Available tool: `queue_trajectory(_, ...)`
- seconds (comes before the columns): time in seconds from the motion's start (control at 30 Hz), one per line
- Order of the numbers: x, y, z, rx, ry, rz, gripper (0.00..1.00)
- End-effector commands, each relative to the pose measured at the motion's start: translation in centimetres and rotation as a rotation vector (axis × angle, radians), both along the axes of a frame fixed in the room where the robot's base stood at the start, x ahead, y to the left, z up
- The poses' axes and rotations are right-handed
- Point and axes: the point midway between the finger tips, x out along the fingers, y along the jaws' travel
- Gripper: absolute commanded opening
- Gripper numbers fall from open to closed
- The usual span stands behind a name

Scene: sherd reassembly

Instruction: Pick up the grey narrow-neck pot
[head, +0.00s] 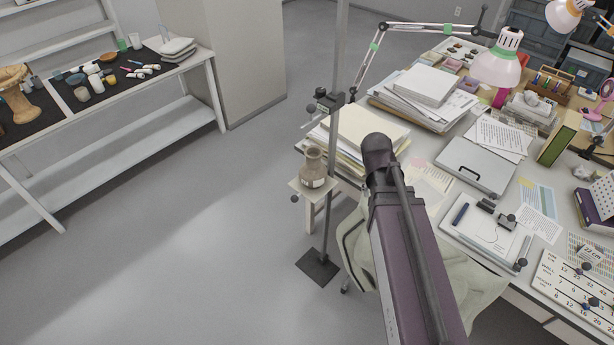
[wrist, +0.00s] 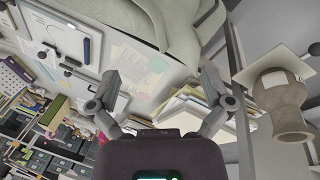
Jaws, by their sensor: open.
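The narrow-neck pot (head: 313,168) is grey-brown with a pale label patch. It stands upright on a small square platform (head: 298,188) fixed to a vertical metal stand. The wrist view is turned over, so the pot (wrist: 279,98) hangs mouth-down at the right edge there, with the platform (wrist: 272,62) above it in the picture. My gripper (wrist: 162,102) has its two fingers spread wide, with nothing between them. The pot lies to the right of the right finger, outside the jaws. In the head view my arm hides the fingers.
The stand's pole (head: 333,130) rises beside the pot, with a clamp (head: 328,101) above it. A paper stack (head: 370,128) lies on the desk just behind. A draped chair (head: 355,245) is below. A shelf table (head: 110,90) with small pots is at left; open floor lies between.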

Motion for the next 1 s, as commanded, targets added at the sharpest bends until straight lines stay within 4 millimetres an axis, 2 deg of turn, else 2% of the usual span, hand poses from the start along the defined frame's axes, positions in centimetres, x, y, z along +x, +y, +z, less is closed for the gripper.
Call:
queue_trajectory(0.03,1.3,1.2,-1.1,-0.040,-0.022,-0.021,1.00)
queue_trajectory(0.1,2.5,2.4,-1.7,-0.096,-0.062,-0.061,1.00)
queue_trajectory(0.27,5.2,5.7,-2.5,-0.213,-0.179,-0.149,1.00)
queue_trajectory(0.5,8.7,11.9,-3.2,-0.341,-0.412,-0.263,1.00)
queue_trajectory(0.73,11.2,19.3,-3.2,-0.395,-0.685,-0.353,1.00)
queue_trajectory(0.9,12.0,24.6,-2.8,-0.389,-0.879,-0.402,1.00)
queue_trajectory(1.0,12.1,26.9,-2.5,-0.375,-0.964,-0.421,1.00)
